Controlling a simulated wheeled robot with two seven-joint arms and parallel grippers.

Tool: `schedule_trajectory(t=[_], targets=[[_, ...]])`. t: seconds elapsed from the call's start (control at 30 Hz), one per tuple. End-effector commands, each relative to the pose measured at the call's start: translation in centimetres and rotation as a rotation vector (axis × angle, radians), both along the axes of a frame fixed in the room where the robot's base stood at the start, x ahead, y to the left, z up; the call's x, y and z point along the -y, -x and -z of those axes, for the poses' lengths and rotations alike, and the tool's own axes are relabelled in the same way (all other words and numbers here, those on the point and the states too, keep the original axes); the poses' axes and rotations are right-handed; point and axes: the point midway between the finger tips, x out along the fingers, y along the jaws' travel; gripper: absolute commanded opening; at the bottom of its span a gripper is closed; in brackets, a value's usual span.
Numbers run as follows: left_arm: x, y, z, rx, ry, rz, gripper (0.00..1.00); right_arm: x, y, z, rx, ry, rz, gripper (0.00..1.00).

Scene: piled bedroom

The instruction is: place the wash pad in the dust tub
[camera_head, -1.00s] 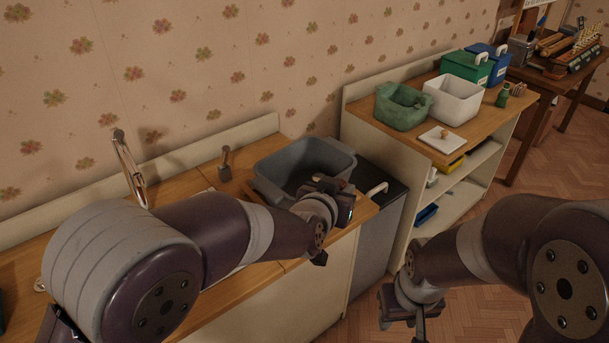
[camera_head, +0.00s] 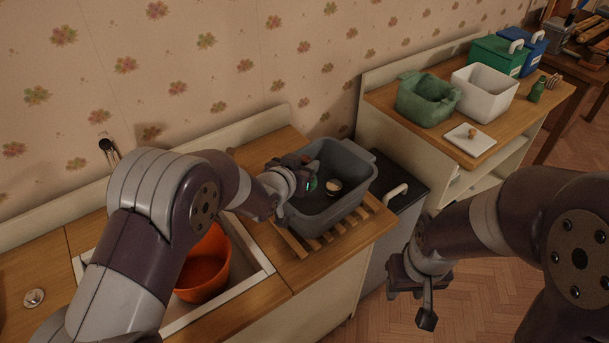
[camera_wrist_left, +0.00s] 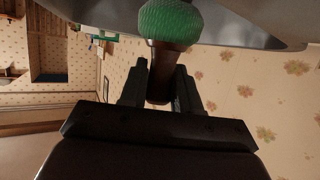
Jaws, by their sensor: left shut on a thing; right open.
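My left gripper (camera_head: 303,180) is inside the upper left part of a grey tub (camera_head: 345,212). It is shut on the brown handle (camera_wrist_left: 162,70) of a thing with a green, rough head (camera_wrist_left: 170,20), which looks like the wash pad. The green head also shows by the fingers in the head view (camera_head: 312,184). A small round thing with a pale top (camera_head: 333,186) lies in the grey tub, apart from the gripper. No label shows which container is the dust tub. My right gripper (camera_head: 424,290) is open and empty, low at the right above the floor.
The grey tub stands on a wooden slatted rack (camera_head: 297,243). An orange bucket (camera_head: 208,268) sits in the sink (camera_head: 252,280). A dark bin (camera_head: 399,195) stands right of the counter. A green tub (camera_head: 425,103), white tub (camera_head: 484,97) and white tray (camera_head: 468,140) are on the shelf unit.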

Motion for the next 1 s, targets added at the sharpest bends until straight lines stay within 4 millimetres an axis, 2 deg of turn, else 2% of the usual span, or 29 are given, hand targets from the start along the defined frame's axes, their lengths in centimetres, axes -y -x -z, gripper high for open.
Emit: schedule_trajectory(t=[0.23,0.93,0.97,1.0], targets=[[0.0,0.0,3.8,-0.003,-0.001,0.0,0.01,0.0,0.0,-0.3,0.0,0.0,0.0,0.43],[0.0,0.0,4.9,0.001,-0.001,-0.001,0.01,0.0,0.0,0.8,0.0,0.0,0.0,0.43],[0.0,0.0,5.0,0.0,-0.002,-0.001,0.41,0.0,0.0,0.8,0.0,0.0,0.0,0.43],[0.0,0.0,5.0,0.0,-0.002,-0.001,0.54,0.0,0.0,0.8,0.0,0.0,0.0,0.43]])
